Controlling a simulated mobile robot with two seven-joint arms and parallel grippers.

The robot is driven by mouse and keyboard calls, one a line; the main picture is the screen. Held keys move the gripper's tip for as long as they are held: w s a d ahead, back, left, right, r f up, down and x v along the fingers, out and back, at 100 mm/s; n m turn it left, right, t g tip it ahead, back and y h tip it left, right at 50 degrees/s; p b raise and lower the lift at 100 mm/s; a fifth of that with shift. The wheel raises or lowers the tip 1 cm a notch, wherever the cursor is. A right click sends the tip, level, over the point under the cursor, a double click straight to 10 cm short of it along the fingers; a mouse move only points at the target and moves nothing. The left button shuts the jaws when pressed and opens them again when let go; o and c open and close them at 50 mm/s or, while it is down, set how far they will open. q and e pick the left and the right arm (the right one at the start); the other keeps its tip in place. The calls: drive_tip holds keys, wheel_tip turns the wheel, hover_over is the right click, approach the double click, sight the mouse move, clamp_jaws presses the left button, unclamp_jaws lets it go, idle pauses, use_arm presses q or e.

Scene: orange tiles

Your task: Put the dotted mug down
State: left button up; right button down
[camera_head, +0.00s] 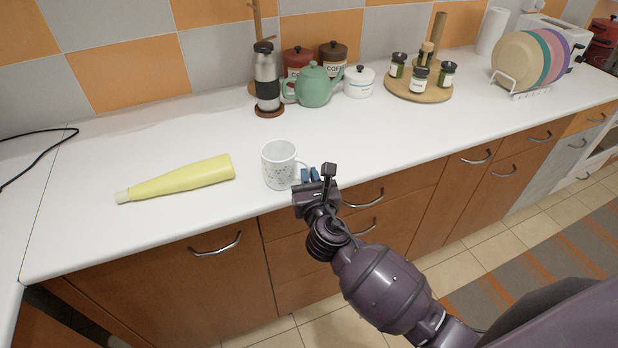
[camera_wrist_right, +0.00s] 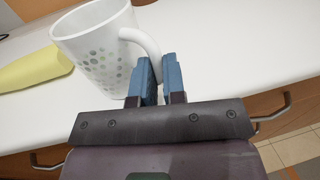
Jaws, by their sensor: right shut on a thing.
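The dotted mug (camera_head: 278,166) is white with grey-green dots and is upright at the front of the white counter, right of a yellow bottle. My right gripper (camera_head: 311,176) is at the mug's right side, shut on its handle. In the right wrist view the mug (camera_wrist_right: 97,45) shows large, its handle running down between the blue fingertips of the gripper (camera_wrist_right: 152,75). I cannot tell whether the mug's base touches the counter or is slightly above it. My left gripper is not in view.
The yellow bottle (camera_head: 182,180) lies on its side on the counter (camera_head: 390,140). Behind stand a coffee press (camera_head: 267,78), a green teapot (camera_head: 314,87), a white sugar pot (camera_head: 359,82) and a round wooden tray (camera_head: 418,97) with jars. A plate rack (camera_head: 520,92) is at the right. Counter right of the mug is clear.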

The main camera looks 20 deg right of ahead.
drive_tip(key=c, duration=1.7)
unclamp_jaws()
drive_tip(key=shift+f, duration=0.1)
drive_tip(key=o, duration=0.5)
drive_tip(key=shift+r, duration=0.25)
drive_tip(key=s+a, duration=0.1)
drive_tip(key=s, duration=1.1)
drive_tip(key=shift+a, duration=0.4)
